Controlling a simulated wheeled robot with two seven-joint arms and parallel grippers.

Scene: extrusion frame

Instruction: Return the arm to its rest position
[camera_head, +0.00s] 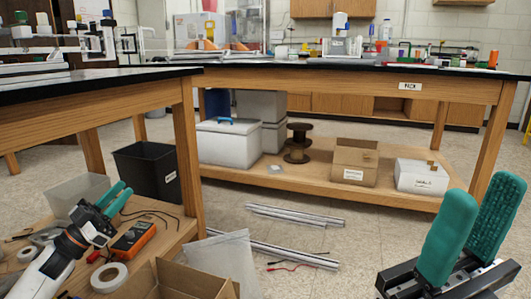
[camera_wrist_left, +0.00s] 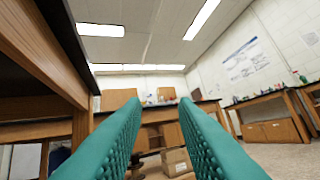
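My left gripper (camera_head: 126,190) is at the lower left of the head view, at the end of my white and dark arm. Its green fingers point up and to the right. In the left wrist view its two fingers (camera_wrist_left: 160,101) stand apart with nothing between them, so it is open and empty. My right gripper (camera_head: 482,195) is large at the lower right of the head view. Its two green fingers point up, apart, with nothing seen between them. Most of the right arm is out of view.
A wooden shelf (camera_head: 150,248) with a multimeter (camera_head: 134,238), tape roll (camera_head: 108,277) and black bin (camera_head: 148,170) lies around my left gripper. An open cardboard box (camera_head: 178,282) is close in front. Metal extrusions (camera_head: 275,252) lie on the floor. A black-topped bench (camera_head: 340,78) stands beyond.

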